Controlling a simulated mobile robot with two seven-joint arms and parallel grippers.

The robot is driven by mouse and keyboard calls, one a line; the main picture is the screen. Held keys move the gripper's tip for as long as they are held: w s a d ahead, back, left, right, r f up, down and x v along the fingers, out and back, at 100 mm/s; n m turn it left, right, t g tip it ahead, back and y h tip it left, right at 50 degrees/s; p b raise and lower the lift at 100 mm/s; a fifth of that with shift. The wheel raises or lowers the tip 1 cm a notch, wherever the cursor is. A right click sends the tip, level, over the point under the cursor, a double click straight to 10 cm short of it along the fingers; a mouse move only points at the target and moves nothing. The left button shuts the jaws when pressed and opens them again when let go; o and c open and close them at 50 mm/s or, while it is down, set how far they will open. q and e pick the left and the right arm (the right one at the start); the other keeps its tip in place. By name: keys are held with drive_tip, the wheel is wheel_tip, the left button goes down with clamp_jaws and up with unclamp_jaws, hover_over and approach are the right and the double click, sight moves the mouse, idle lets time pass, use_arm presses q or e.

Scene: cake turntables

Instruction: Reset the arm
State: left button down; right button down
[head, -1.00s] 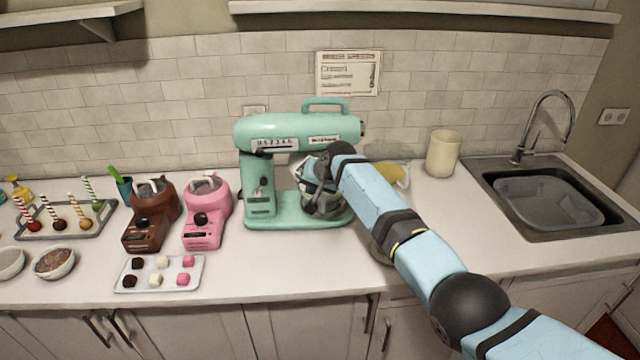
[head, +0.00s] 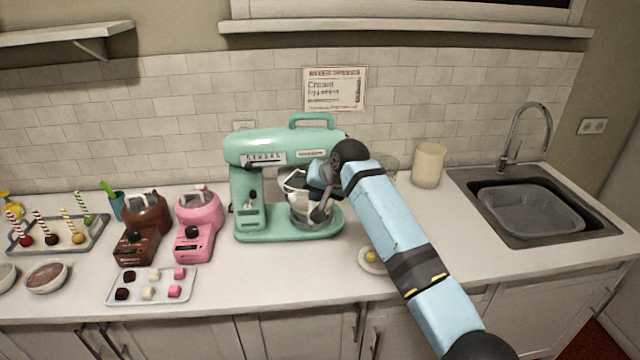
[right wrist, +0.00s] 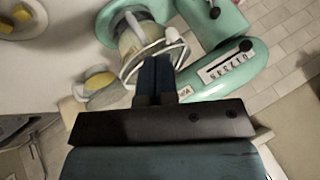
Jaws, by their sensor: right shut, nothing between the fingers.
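My right arm reaches in from the lower right in the head view, and my right gripper (head: 322,192) is at the front of the teal stand mixer (head: 285,148), beside its bowl (head: 300,212). In the right wrist view the fingers (right wrist: 154,76) are together with nothing between them, pointing at the mixer bowl (right wrist: 135,50) and its wire guard. I cannot tell whether they touch the guard. The mixer also shows in the right wrist view (right wrist: 230,60). My left gripper is not in view.
Left of the mixer stand a pink melting pot (head: 198,222), a brown one (head: 143,230) and a tray of sweets (head: 152,285). A small dish (head: 372,262) lies beside my arm. A cream canister (head: 428,165) and a sink (head: 535,205) are to the right.

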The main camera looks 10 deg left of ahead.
drive_tip(key=s+d+f+t, duration=0.1)
drive_tip(key=s+d+f, duration=0.45)
drive_tip(key=f, duration=0.35)
drive_tip(key=s+d+f+t, duration=0.1)
drive_tip(key=s+d+f, duration=0.3)
drive_tip(key=s+f, duration=0.3)
drive_tip(key=s+d+f+t, duration=0.1)
drive_tip(key=s+d+f, duration=0.35)
drive_tip(key=f, duration=0.55)
drive_tip(key=s+d+f+n+t+h, duration=0.1)
drive_tip(key=s+d+f, duration=0.1)
drive_tip(key=s+d, duration=0.5)
drive_tip(key=s+d+f+n+t+h, duration=0.1)
drive_tip(key=s+d, duration=0.6)
drive_tip(key=s, duration=1.1)
drive_tip(key=shift+s+f+t, duration=0.35)
drive_tip(key=shift+s+t, duration=0.05)
drive_tip(key=shift+t, duration=0.2)
